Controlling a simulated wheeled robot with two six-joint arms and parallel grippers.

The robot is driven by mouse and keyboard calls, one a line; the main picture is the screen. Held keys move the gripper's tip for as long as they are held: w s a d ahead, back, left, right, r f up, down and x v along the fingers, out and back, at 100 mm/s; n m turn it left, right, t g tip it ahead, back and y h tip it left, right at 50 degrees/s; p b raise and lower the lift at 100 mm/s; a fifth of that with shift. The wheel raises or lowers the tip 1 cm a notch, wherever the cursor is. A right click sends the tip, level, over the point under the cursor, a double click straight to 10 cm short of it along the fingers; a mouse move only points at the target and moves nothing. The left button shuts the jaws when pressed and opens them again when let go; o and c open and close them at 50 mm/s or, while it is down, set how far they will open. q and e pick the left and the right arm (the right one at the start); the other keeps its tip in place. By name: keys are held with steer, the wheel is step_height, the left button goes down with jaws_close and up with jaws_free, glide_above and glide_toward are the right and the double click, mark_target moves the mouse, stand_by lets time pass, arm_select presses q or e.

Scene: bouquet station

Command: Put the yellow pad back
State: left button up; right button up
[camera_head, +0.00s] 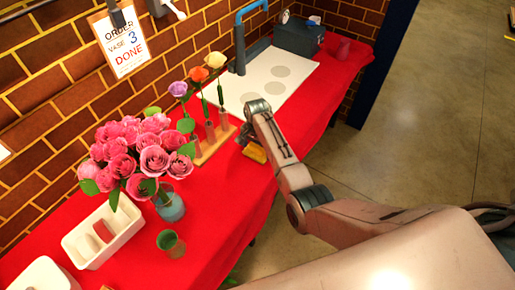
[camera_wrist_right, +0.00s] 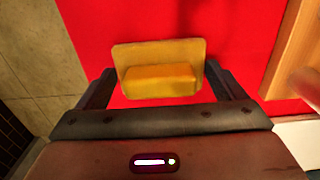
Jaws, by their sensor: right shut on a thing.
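The yellow pad (camera_head: 254,153) is held by my right gripper (camera_head: 248,143) above the red table, in front of the wooden flower rack. In the right wrist view the pad (camera_wrist_right: 160,82) shows as a flat yellow plate with a raised block. The fingers of my right gripper (camera_wrist_right: 158,88) are shut on it from both sides. A white sheet (camera_head: 248,88) with several grey circles lies at the back of the table. My left gripper is not in view.
A wooden rack (camera_head: 220,143) holds three single flowers in tubes. A blue vase (camera_head: 170,206) of pink roses, a green cup (camera_head: 171,243) and a white bin (camera_head: 85,253) with a reddish block (camera_head: 103,231) stand front left. A blue-handled device (camera_head: 240,50) and dark box (camera_head: 299,36) stand behind.

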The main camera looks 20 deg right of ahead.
mark_target(257, 146)
steer(key=shift+f, duration=0.2)
steer(key=o, duration=0.8)
steer(key=shift+c, duration=0.2)
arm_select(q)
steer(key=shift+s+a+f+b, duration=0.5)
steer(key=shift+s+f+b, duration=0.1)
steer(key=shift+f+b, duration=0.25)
arm_select(e)
step_height(257, 146, up, 12)
steer(key=shift+r, duration=0.2)
steer(key=shift+w, duration=0.1)
